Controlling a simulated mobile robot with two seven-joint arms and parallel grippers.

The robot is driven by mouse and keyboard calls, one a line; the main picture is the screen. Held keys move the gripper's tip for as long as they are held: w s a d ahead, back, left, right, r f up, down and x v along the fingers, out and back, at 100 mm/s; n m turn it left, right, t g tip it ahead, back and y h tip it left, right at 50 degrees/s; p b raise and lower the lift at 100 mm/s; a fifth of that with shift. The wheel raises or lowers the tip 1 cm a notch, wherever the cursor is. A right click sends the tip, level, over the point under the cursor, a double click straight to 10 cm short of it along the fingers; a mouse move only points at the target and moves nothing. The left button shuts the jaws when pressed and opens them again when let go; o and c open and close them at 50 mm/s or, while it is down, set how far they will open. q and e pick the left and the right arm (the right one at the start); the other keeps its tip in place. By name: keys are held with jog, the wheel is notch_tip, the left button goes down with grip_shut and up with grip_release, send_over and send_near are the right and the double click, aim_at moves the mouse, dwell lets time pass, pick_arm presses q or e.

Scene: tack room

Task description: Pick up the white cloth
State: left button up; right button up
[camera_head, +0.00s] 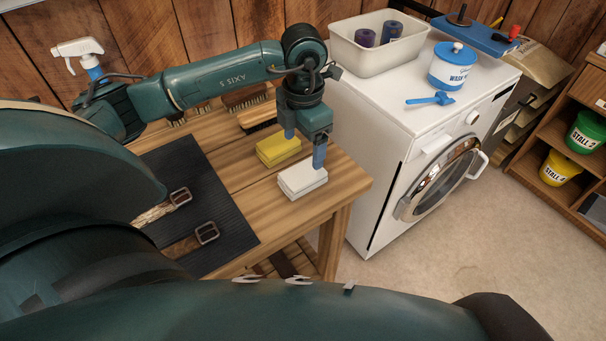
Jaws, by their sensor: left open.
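The white cloth (303,182) is a folded, flat block lying on the wooden table near its right front corner. My left gripper (304,150) is above the table with its fingers pointing down and spread apart. One blue finger reaches down at the far edge of the white cloth; whether it touches the cloth I cannot tell. The other finger is farther left, near a folded yellow cloth (278,149) just behind the white one. Nothing shows between the fingers. My right gripper is not in view.
The wooden table (345,184) holds brushes (257,116), a dark mat (232,220) with buckled straps, and a spray bottle (82,54) at the back left. A washing machine (385,120) stands close on the right, bearing a white bin (375,58) and a blue-and-white tub (452,68).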

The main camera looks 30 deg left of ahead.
aim_at(302, 173)
pick_arm(q)
notch_tip(302, 173, down, 3)
jog(key=shift+r, duration=0.1)
jog(key=shift+s+f+p, duration=0.2)
jog(key=shift+f+p, duration=0.6)
jog(key=shift+f, duration=1.8)
jog(key=c, duration=1.1)
